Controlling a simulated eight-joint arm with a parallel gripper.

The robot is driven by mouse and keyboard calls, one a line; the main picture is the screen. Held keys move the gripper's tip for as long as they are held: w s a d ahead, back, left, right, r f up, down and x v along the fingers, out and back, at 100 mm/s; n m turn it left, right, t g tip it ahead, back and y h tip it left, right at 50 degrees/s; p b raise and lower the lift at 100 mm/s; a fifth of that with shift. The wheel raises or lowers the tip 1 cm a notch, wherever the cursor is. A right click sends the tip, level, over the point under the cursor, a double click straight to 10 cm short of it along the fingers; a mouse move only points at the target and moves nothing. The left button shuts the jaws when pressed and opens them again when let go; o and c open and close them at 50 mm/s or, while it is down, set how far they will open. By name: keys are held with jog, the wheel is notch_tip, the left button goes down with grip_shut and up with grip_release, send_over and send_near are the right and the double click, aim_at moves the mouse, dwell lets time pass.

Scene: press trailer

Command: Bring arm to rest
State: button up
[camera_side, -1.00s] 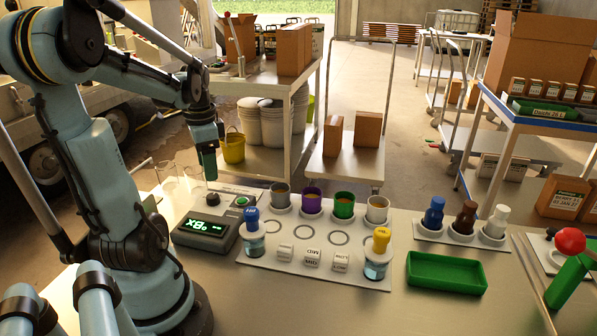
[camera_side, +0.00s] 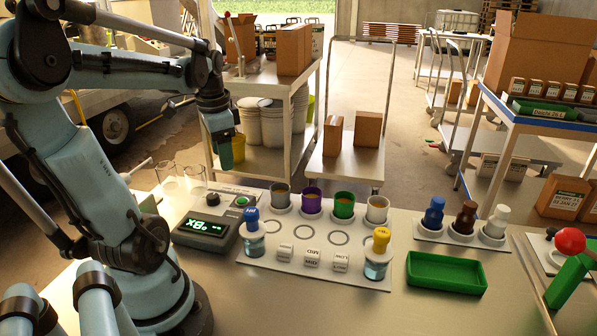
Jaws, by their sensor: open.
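My gripper (camera_side: 226,158) hangs pointing down at the end of my arm, above the back left of the work table. It is clear of the table things and holds nothing that I can see. Its fingers look green and small, and the gap between them is hard to make out. Below it stands a scale with a green lit display (camera_side: 205,228). A white board (camera_side: 262,262) to the right carries a blue-topped jar (camera_side: 252,238), a yellow-topped jar (camera_side: 377,258) and small white labelled blocks (camera_side: 312,258).
Several coloured cups, one green (camera_side: 344,204), line the board's back. A rack (camera_side: 447,240) holds blue, brown and white bottles. A green tray (camera_side: 446,273) lies front right, near a red ball-topped lever (camera_side: 570,241). Clear glasses (camera_side: 180,177) stand at the back left.

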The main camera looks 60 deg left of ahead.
jog(key=w+d+f+t, duration=0.1)
jog(key=w+d+t, duration=0.2)
jog(key=d, duration=0.8)
jog(key=w+d+t+h, duration=0.1)
jog(key=w+d+t, duration=0.2)
jog(key=d, duration=0.9)
jog(key=shift+w+d+f+n, duration=0.2)
jog(key=shift+w+f+n, duration=0.15)
jog(key=shift+w, duration=0.9)
